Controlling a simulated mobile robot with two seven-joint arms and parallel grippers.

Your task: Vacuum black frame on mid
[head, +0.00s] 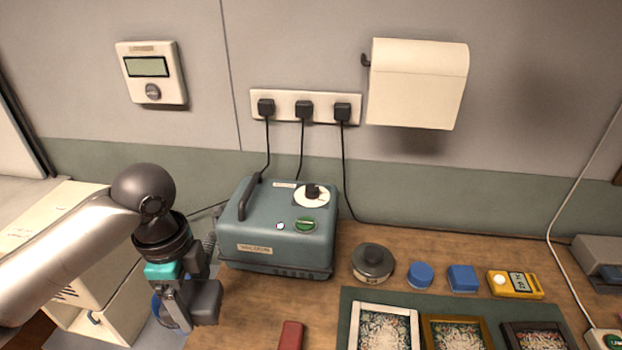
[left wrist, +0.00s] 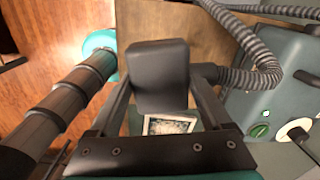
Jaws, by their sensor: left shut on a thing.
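The black frame (head: 513,330) lies on a green mat (head: 345,305) at the lower right of the head view, filled with pale speckled matter and cut by the picture edge. The vacuum (head: 258,235) is a teal box with a black-knobbed white dial (head: 312,193) and a green switch (head: 305,224); the dial setting is unreadable. My left gripper (head: 190,303) is left of the vacuum, shut on the dark vacuum nozzle (left wrist: 157,75). The ribbed hose (left wrist: 262,58) runs beside it in the left wrist view. My right gripper is not in view.
A white frame (head: 359,333) and a gold frame (head: 428,333) lie left of the black frame. A round grey tin (head: 372,263), blue pieces (head: 462,278) and a yellow meter (head: 515,284) stand behind. A red block (head: 291,335) is in front of the vacuum.

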